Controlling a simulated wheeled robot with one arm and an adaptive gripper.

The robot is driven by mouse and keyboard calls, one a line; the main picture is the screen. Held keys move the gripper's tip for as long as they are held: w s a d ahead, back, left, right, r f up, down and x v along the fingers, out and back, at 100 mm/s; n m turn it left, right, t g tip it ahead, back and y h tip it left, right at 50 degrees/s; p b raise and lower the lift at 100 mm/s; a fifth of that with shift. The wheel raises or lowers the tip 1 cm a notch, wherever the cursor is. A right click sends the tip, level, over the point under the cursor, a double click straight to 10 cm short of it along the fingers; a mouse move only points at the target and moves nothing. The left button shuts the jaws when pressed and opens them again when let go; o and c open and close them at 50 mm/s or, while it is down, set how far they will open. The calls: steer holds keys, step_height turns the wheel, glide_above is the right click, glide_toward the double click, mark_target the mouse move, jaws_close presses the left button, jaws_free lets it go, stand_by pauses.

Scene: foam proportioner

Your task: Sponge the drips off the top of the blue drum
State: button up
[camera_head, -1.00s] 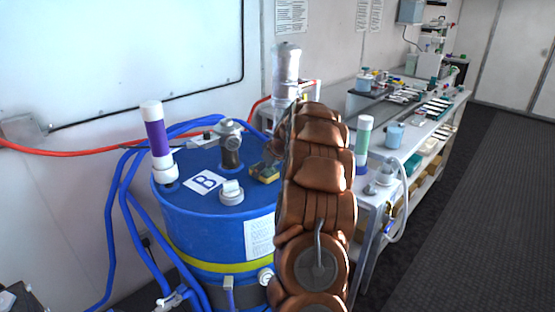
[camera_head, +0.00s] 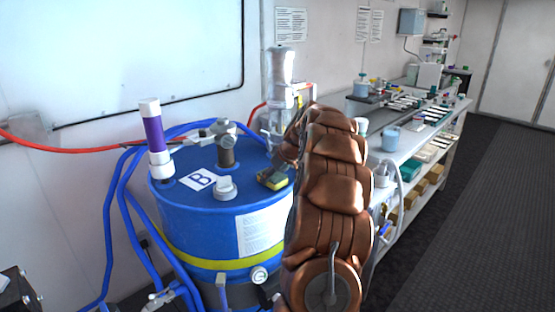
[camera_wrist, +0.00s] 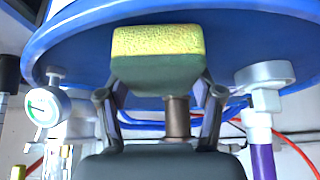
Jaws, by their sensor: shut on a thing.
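The blue drum (camera_head: 215,230) stands upright at the left, its top marked with a white B label (camera_head: 200,178). The sponge (camera_head: 273,180), yellow with a dark green side, is at the right part of the drum top, near the rim. In the wrist view the sponge (camera_wrist: 158,42) sits between the fingers of my gripper (camera_wrist: 160,85), which is shut on it. I cannot tell whether the sponge touches the top. In the head view my arm hides most of the gripper. I cannot make out any drips.
A white cap (camera_head: 225,188), a pump fitting (camera_head: 227,150) and a purple-banded tube (camera_head: 154,138) rise from the drum top. Blue hoses (camera_head: 122,215) run along its left side. A laden bench (camera_head: 400,150) stands to the right; open dark floor (camera_head: 480,230) lies beyond.

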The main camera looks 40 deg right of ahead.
step_height(320, 180, up, 4)
steer(key=shift+d+f, duration=0.15)
steer(key=shift+f, duration=0.1)
steer(key=shift+r+p, duration=0.35)
steer(key=shift+r, duration=1.7)
